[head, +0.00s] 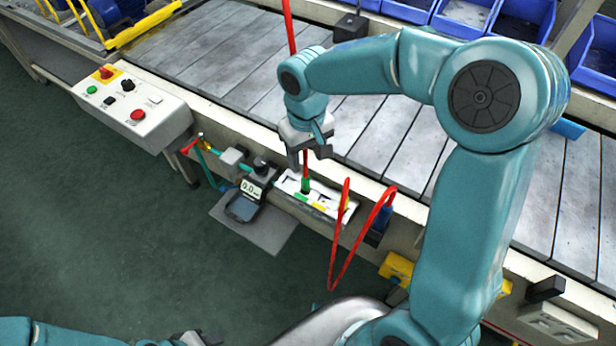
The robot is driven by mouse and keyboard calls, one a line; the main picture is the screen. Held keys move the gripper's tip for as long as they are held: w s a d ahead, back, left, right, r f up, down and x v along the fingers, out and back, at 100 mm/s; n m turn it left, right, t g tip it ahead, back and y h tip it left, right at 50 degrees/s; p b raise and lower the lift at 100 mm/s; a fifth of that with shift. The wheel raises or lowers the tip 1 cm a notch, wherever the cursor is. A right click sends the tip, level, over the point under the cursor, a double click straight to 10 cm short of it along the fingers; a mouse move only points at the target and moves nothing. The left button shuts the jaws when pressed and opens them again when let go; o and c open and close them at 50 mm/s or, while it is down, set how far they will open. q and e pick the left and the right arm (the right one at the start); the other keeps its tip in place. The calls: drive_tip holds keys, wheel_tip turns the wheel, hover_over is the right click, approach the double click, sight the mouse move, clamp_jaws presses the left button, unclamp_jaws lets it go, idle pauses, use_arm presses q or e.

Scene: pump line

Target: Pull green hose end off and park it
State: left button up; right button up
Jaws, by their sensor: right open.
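The green hose end (306,185) stands upright in the white port panel (284,184) on the side of the conveyor. Its red hose (305,162) rises from it toward my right gripper and shows again above the arm. My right gripper (309,157) is open just above the green end, its fingers pointing down around or in front of the hose; I cannot tell which. The green end itself looks clear of the fingers. My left arm shows at the bottom left, with a grey part, likely my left gripper (190,341), cut off by the frame edge.
Another red hose (334,262) loops out right of the panel, near a dark blue block (381,218). A gauge reading 0.0 (246,203) sits left, beside a teal pipe (205,163). A button box (134,106) is farther left. The green floor is open.

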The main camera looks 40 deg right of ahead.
sight(305, 176)
drive_tip(key=f, duration=0.6)
drive_tip(key=f+b, duration=0.1)
drive_tip(key=f, duration=0.2)
drive_tip(key=shift+a+f, duration=0.25)
drive_tip(key=shift+f, duration=0.2)
drive_tip(key=shift+r, duration=0.1)
clamp_jaws()
